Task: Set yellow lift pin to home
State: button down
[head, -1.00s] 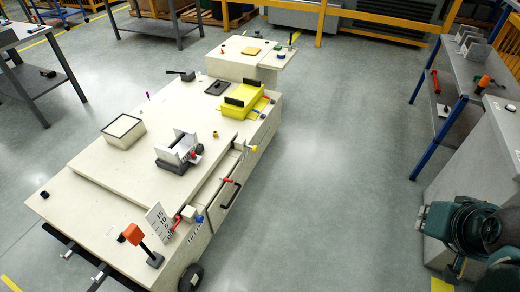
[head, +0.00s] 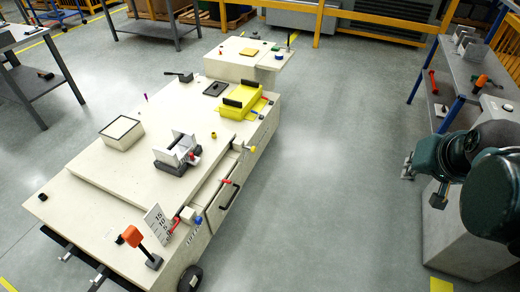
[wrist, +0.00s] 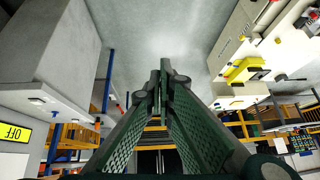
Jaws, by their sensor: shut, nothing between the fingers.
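A small yellow pin (head: 214,134) stands on the deck of the pale carrier (head: 85,195), right of the grey clamp block. Another small yellow-tipped part (head: 252,149) sticks out from the carrier's right side; I cannot tell which of the two is the lift pin. My gripper (wrist: 160,82) is shut and empty in the wrist view, its fingertips together over open floor. My arm is at the right of the head view, well apart from the carrier. The carrier also shows, tilted, at the upper right of the wrist view.
The deck bears a yellow cradle (head: 237,101), a grey clamp block (head: 176,155), an open box (head: 122,132) and an orange-headed lever (head: 133,236). A grey workbench (head: 470,85) stands at the right. The floor between carrier and bench is clear.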

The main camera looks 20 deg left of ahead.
jog(key=w+a, duration=0.6)
jog(key=w, duration=0.6)
jog(key=w+a+f+y, duration=0.1)
jog(key=w+a+f, duration=0.6)
jog(key=w+a, duration=0.45)
jog(key=w+a+f+y, duration=0.2)
jog(key=w+a+f, duration=0.7)
jog(key=w, duration=0.4)
jog(key=w+a+f+g, duration=0.1)
jog(key=w+a+f, duration=0.3)
jog(key=a+f, duration=0.45)
jog(key=w+a+f+g, duration=0.1)
jog(key=w+a+f, duration=0.3)
jog(key=a+f, duration=0.75)
jog(key=f, duration=0.4)
jog(key=a+f+y, duration=0.1)
jog(key=a+f, duration=0.3)
jog(key=f, duration=0.3)
jog(key=a+f+n, duration=0.1)
jog(key=a+f, duration=0.3)
jog(key=f, duration=0.3)
jog(key=shift+s+y, duration=0.35)
jog(key=shift+y, duration=0.05)
jog(key=shift+a, duration=0.1)
